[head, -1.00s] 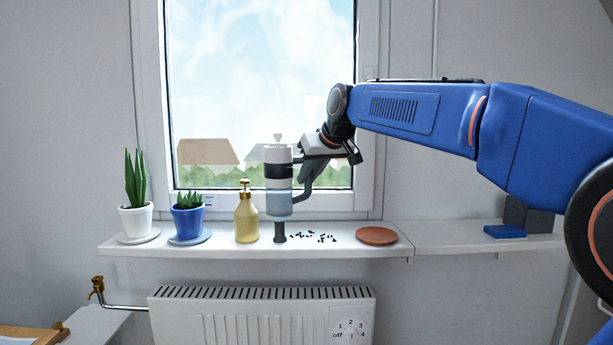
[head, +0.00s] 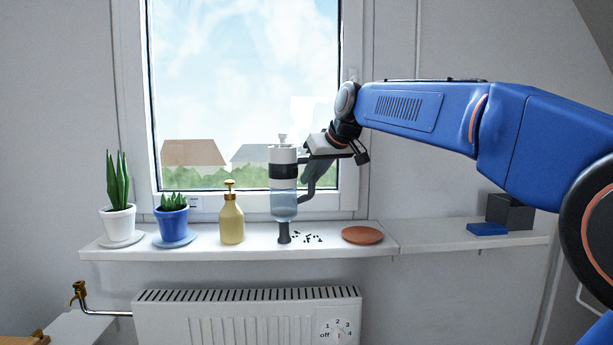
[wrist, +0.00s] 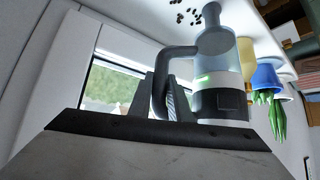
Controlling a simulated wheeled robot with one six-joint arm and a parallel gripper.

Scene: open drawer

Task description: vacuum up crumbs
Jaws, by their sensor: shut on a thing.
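A handheld vacuum (head: 284,190) with a white and black body, a clear blue-tinted chamber and a dark nozzle stands upright, nozzle down at the sill. My gripper (wrist: 168,100) is shut on its grey handle, which also shows in the head view. Dark crumbs (head: 308,238) lie on the white windowsill (head: 335,250), just right of the nozzle. The crumbs also show at the top of the wrist view (wrist: 187,15). I cannot tell whether the nozzle touches the sill.
A gold soap bottle (head: 232,218) stands close left of the vacuum, with a blue-potted plant (head: 172,222) and a white-potted plant (head: 118,221) farther left. A terracotta saucer (head: 362,235) lies right of the crumbs. A blue block (head: 487,229) and dark box (head: 510,212) sit far right.

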